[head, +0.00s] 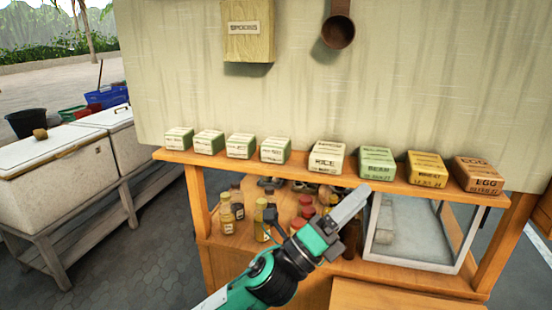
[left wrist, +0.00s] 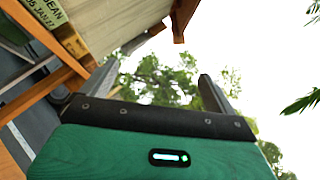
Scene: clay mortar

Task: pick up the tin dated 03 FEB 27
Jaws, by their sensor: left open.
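Several boxy tins stand in a row on the wooden shelf (head: 290,164). At the right are a brown EGG tin (head: 480,175), a yellow tin (head: 427,169), a green BEAN tin (head: 376,162) and a cream RICE tin (head: 327,157). The small dates are too blurred in the head view to tell surely which reads 03 FEB 27. My left gripper (head: 361,192) is below and in front of the BEAN tin, apart from it. In the left wrist view its jaws (left wrist: 158,85) are apart and empty; the BEAN tin (left wrist: 44,12) shows at top left, its date seemingly 05 JAN 27.
Several white-green tins (head: 240,146) fill the shelf's left part. Bottles and jars (head: 228,212) stand beneath the shelf, beside a glass-fronted case (head: 412,230). A wooden box (head: 248,30) and a ladle (head: 338,32) hang on the wall above.

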